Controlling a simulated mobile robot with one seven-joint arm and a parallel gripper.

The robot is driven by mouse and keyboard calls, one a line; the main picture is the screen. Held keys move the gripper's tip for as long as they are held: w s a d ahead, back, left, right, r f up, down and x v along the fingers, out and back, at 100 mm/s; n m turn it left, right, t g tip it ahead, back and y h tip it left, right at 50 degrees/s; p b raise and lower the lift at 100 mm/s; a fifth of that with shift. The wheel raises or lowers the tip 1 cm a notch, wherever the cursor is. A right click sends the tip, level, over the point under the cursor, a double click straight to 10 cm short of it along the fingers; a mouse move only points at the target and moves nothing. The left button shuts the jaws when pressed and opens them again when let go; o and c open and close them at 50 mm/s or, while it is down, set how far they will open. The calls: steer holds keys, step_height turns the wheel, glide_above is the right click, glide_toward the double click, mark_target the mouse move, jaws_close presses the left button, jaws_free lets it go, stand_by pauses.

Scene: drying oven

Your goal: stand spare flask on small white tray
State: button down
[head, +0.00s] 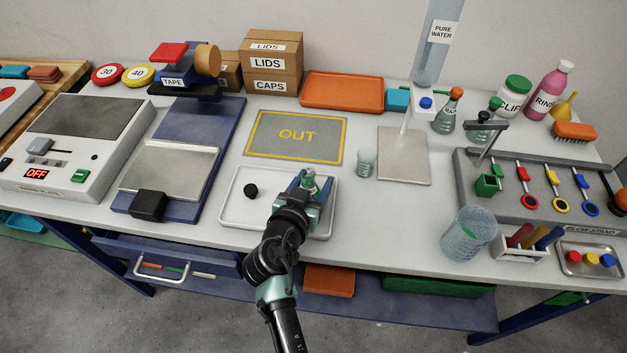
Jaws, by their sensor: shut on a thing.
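The small white tray (232,212) lies at the front middle of the bench. My gripper (309,186) is over the tray's right side, shut on a small glassy green-tinted piece that looks like the neck of the spare flask (310,176). The gripper and arm hide most of the flask. I cannot tell whether its base touches the tray. A black round stopper or knob (251,191) sits on the left part of the tray.
A grey OUT mat (258,140) lies behind the tray. A small beaker (366,161) stands to its right, near the water dispenser plate (404,165). A larger beaker (468,236) stands front right. A blue-based press (185,160) is on the left.

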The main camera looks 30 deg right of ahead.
steer(key=shift+c, duration=1)
jaws_free()
